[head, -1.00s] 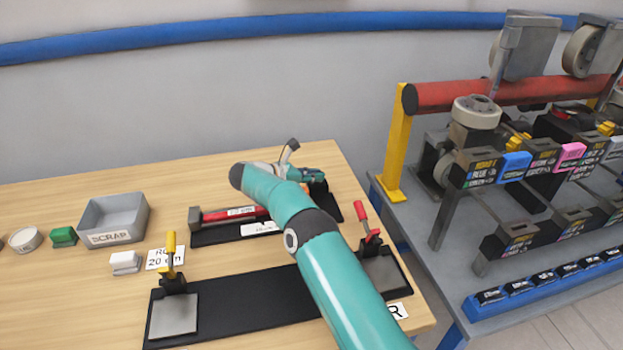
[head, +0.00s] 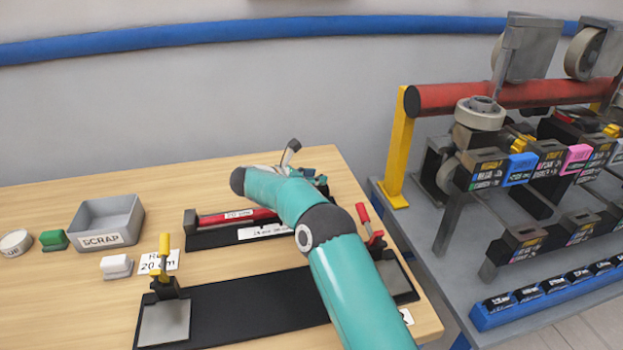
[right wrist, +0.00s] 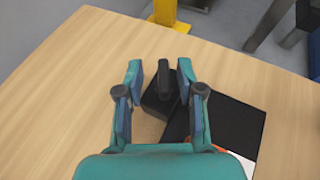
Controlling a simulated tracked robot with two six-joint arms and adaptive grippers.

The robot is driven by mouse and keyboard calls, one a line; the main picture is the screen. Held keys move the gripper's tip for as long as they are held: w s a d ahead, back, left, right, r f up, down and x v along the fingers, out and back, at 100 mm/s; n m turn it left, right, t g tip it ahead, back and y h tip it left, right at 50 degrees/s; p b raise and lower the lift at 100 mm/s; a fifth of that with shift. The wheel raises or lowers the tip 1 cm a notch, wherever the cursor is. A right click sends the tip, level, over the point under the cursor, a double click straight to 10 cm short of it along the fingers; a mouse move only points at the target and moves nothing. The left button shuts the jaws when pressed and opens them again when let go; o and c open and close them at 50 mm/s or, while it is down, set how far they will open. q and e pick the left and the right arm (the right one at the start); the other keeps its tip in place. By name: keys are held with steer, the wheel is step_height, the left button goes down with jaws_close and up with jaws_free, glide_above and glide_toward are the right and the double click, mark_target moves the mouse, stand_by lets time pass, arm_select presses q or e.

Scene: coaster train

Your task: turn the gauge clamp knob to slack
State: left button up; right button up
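The gauge is a black base (head: 212,240) with a red bar (head: 232,215) and white labels, lying toward the back of the wooden table. In the right wrist view, its dark end block (right wrist: 155,103) carries an upright dark knob (right wrist: 164,80). My right gripper (right wrist: 160,72) is open, with one finger on each side of the knob and a visible gap on both sides. In the head view my right gripper (head: 312,176) is at the gauge's right end, and my arm hides the knob there. My left gripper is not in view.
A black fixture (head: 250,308) with yellow (head: 164,258) and red (head: 368,226) handled clamps lies in front. A grey SCRAP tray (head: 105,222), a green block (head: 54,240) and a white block (head: 117,266) stand left. A rack with a red beam (head: 480,94) stands right.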

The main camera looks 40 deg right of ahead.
steer(key=shift+a, duration=0.1)
steer(key=v, duration=1.1)
steer(key=shift+a, duration=0.35)
steer(key=shift+r, duration=0.1)
